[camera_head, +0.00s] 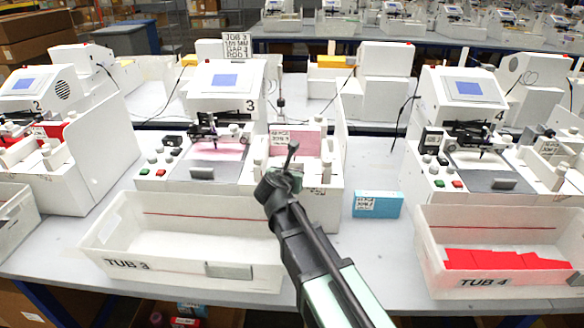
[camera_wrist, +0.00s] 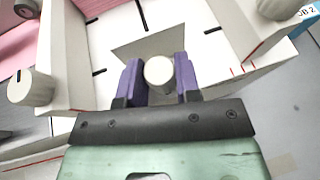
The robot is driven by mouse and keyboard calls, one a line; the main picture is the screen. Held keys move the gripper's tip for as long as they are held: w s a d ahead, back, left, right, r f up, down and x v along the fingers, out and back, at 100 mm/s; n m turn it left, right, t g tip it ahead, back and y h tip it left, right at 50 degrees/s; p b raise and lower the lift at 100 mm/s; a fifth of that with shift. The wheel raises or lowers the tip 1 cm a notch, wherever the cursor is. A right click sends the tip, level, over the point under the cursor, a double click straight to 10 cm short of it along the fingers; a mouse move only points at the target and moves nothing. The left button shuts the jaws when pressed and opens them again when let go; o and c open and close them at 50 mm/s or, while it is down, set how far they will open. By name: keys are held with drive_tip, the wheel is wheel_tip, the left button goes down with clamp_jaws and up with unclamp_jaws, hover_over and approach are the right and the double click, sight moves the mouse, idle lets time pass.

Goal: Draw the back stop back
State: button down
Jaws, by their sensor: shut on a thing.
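My gripper (camera_wrist: 158,82) has purple fingers shut on a round white knob (camera_wrist: 158,70) in the wrist view. The knob stands inside a white open-topped tray with dark slots in its floor, beside a greyish plate (camera_wrist: 140,45); I cannot tell for sure that this is the back stop. In the head view my gripper (camera_head: 284,180) reaches into the white tray (camera_head: 318,200) at the right of plotter 3 (camera_head: 228,82). There my arm hides the held knob.
Other white knobs (camera_wrist: 30,88) (camera_wrist: 277,8) stand on the tray's sides. Pink sheets (camera_head: 296,142) lie behind. TUB 3 (camera_head: 190,205) is in front, a blue box (camera_head: 377,204) to the right, and TUB 4 (camera_head: 500,218) with red sheets farther right. Bare table lies around the blue box.

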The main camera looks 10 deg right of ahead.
drive_tip(key=c, duration=1.1)
unclamp_jaws()
drive_tip(key=shift+w, duration=0.1)
drive_tip(key=p+v, duration=0.4)
drive_tip(key=v, duration=0.7)
drive_tip(key=shift+f, duration=0.1)
